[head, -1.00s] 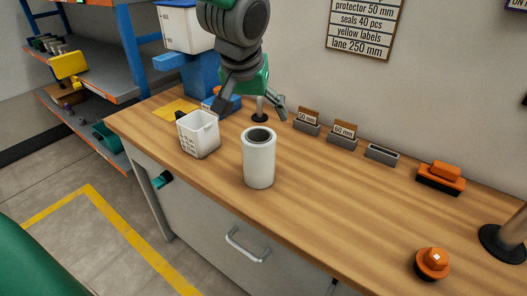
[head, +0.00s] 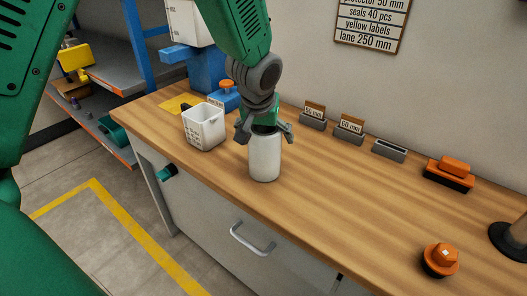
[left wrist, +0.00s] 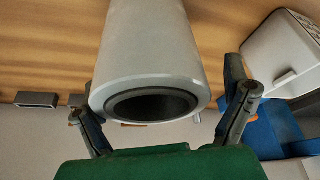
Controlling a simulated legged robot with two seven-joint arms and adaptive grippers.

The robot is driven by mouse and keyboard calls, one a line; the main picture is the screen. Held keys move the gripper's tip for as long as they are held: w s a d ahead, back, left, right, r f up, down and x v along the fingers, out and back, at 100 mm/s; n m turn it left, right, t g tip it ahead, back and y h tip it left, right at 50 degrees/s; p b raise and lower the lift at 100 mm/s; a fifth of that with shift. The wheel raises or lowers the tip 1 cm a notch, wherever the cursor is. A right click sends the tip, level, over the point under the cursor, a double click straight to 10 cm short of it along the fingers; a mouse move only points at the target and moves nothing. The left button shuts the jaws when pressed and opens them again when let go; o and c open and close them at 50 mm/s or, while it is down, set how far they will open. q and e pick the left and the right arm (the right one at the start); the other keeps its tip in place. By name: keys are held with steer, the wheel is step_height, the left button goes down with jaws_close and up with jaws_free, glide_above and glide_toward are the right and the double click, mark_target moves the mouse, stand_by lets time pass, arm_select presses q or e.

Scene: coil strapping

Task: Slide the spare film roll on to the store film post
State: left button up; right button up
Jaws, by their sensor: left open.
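The white film roll (head: 265,158) stands upright on the wooden bench, and its dark hollow core shows in the left wrist view (left wrist: 150,40). My left gripper (head: 265,136) is over the roll's top from above, open, with one finger on each side. In the wrist view the fingers (left wrist: 165,105) look spread wider than the roll, with gaps beside it. A post (head: 512,237) on a dark round base stands at the right edge, partly cut off; I cannot tell whether it is the store film post. My right gripper is not in view.
A white bin (head: 204,128) stands just left of the roll. Small grey card holders (head: 350,131) line the back. An orange-and-black block (head: 448,174) and an orange knob (head: 440,260) lie at right. The bench between is clear.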

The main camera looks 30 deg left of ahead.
arm_select(q)
steer(key=shift+s+d+r, duration=0.15)
steer(key=shift+d+r, duration=0.05)
steer(key=shift+d, duration=0.2)
steer(key=shift+c, duration=0.3)
steer(key=shift+d, duration=0.15)
steer(key=c, duration=1.4)
steer(key=shift+a+r, duration=0.25)
steer(key=shift+a, duration=0.15)
step_height(320, 180, up, 10)
steer(key=p, duration=0.1)
steer(key=shift+d+f, duration=0.2)
steer(key=shift+a, duration=0.1)
